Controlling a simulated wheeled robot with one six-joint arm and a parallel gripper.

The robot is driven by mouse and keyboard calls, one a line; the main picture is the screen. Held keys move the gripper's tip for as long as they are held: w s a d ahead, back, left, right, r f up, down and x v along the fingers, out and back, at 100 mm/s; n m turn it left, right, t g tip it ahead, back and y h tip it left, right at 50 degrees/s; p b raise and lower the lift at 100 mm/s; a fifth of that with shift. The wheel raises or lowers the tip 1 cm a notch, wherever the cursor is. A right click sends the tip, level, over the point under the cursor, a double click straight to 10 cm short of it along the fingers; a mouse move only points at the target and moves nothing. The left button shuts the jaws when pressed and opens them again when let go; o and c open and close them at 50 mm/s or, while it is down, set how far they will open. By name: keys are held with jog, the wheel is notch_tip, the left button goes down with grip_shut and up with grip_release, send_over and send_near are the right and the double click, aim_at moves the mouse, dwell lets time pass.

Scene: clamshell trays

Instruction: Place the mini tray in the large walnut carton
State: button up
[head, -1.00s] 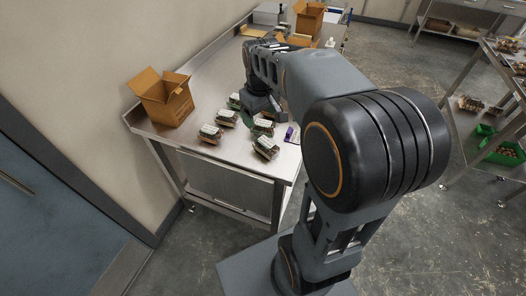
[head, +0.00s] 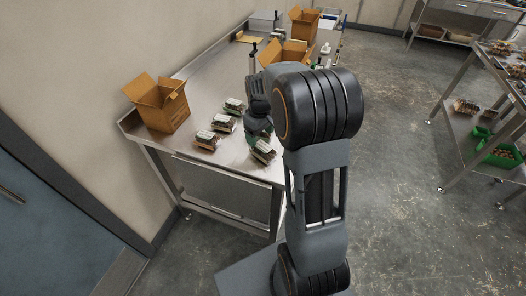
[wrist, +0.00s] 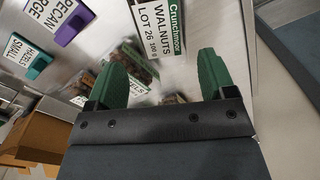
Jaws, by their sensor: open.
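My gripper (wrist: 163,78) is open, its green fingers apart with no tray clamped between them. In the wrist view a clamshell tray with a white label (wrist: 158,25) reading "Crunchmoor WALNUTS LOT 26 100 g" lies beyond the fingertips. Another tray with dark contents (wrist: 138,66) shows beside the left finger, partly hidden. In the head view my gripper (head: 256,138) is low among several trays, next to the right front tray (head: 263,151). An open brown carton (head: 160,108) stands at the table's left end. No carton label is readable, so I cannot tell which is the large walnut one.
Two more open cartons stand farther back, one (head: 284,54) partly behind my arm and one (head: 303,24) at the far end. Signs on clips read "PECAN ...RGE" (wrist: 60,12) and "HAZEL SMALL" (wrist: 22,52). The steel table (head: 195,92) is bare between left carton and trays.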

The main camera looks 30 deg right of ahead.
aim_at(260, 144)
jog(key=shift+s+a+f, duration=0.15)
jog(key=shift+f, duration=2.4)
jog(key=shift+c, duration=0.2)
jog(key=c, duration=0.8)
jog(key=shift+r, duration=0.1)
